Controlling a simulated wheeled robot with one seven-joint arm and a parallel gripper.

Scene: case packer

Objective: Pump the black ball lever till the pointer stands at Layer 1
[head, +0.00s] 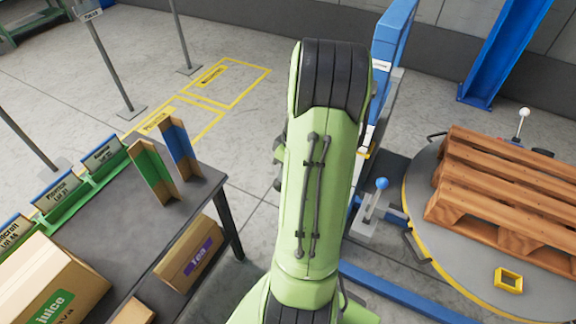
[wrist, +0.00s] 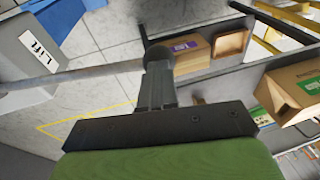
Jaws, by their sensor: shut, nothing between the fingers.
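In the wrist view the dark ball (wrist: 159,56) sits at the end of a grey lever rod (wrist: 75,75), which runs in from the left. My gripper (wrist: 157,76) is shut with nothing between its fingers. Its fingertips are right at the ball and overlap it in the picture; I cannot tell whether they touch. A grey housing (wrist: 38,58) labelled "Lift" is at the left. In the head view my arm hides the gripper and the black ball lever. A blue upright (head: 392,45) stands behind my arm with small labels on it. I cannot make out the pointer or the layer marks.
A blue ball lever (head: 381,184) and a white ball lever (head: 523,113) stand near the round turntable (head: 415,195) bearing a wooden pallet (head: 500,185). A dark table (head: 150,225) with cartons is at the left. Yellow-marked floor beyond is clear.

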